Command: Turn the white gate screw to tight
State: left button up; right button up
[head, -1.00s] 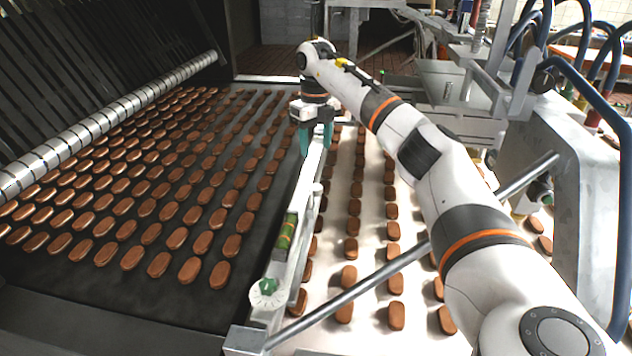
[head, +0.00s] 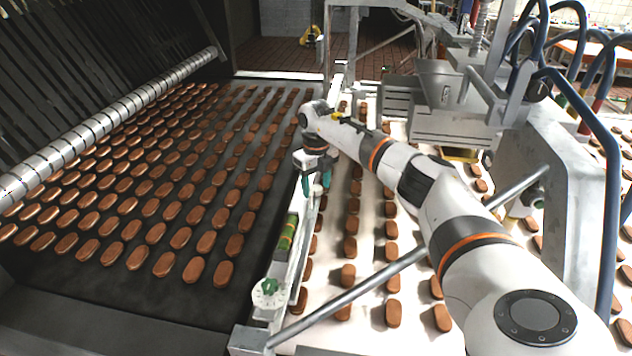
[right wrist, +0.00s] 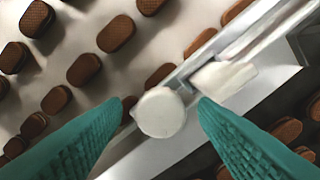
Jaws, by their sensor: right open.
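The white gate screw (right wrist: 160,112) shows in the right wrist view as a pale round knob beside the metal gate rail (right wrist: 240,45). My right gripper (right wrist: 160,106) is open, with one teal finger on each side of the screw and a gap to each. In the head view my right gripper (head: 316,188) points down over the narrow rail (head: 300,225) between the two belts. My left gripper is not in view.
A white dial with a green knob (head: 268,291) sits at the rail's near end. A metal rod (head: 385,270) crosses the pale belt at an angle. Brown cookies (head: 140,185) lie in rows on both belts. A blue hose (head: 612,190) stands at right.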

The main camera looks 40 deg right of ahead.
jog(key=c, duration=1)
jog(key=shift+m, duration=0.3)
jog(key=m+p, duration=0.2)
jog(key=m, duration=0.3)
jog(key=shift+r+m, duration=0.15)
jog(key=shift+m, duration=0.15)
jog(key=m+p, duration=0.1)
jog(key=m, duration=0.4)
jog(key=shift+m+p, duration=0.3)
jog(key=o, duration=1)
